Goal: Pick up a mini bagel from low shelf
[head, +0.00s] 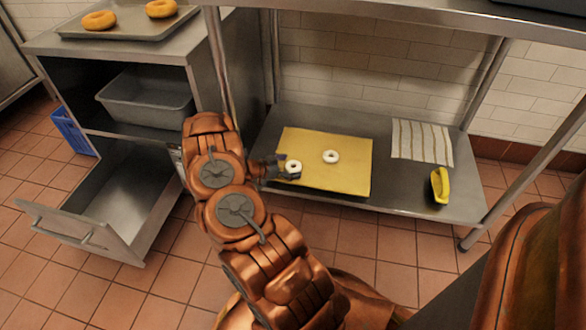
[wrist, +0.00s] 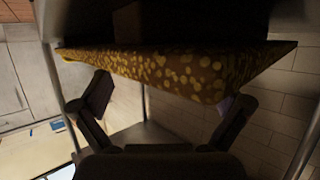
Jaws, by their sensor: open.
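Two small white ring-shaped mini bagels lie on a yellow board (head: 350,180) on the low metal shelf. One mini bagel (head: 331,157) is near the board's middle. The other mini bagel (head: 294,166) is near its left part. My gripper (head: 286,168) reaches in from the left and is open, its fingers right at the left bagel. I cannot tell whether they touch it. In the wrist view my open gripper (wrist: 165,100) has its two fingers wide apart, with the dark speckled board (wrist: 180,72) across and beyond them. No bagel is clear there.
A striped cloth (head: 422,141) and a yellow curved object (head: 440,186) lie on the shelf (head: 400,188) to the right. A tabletop (head: 420,14) hangs above. At left, a cabinet has an open drawer (head: 105,215), a grey bin (head: 148,100) and a tray (head: 130,27) with two orange-brown rings.

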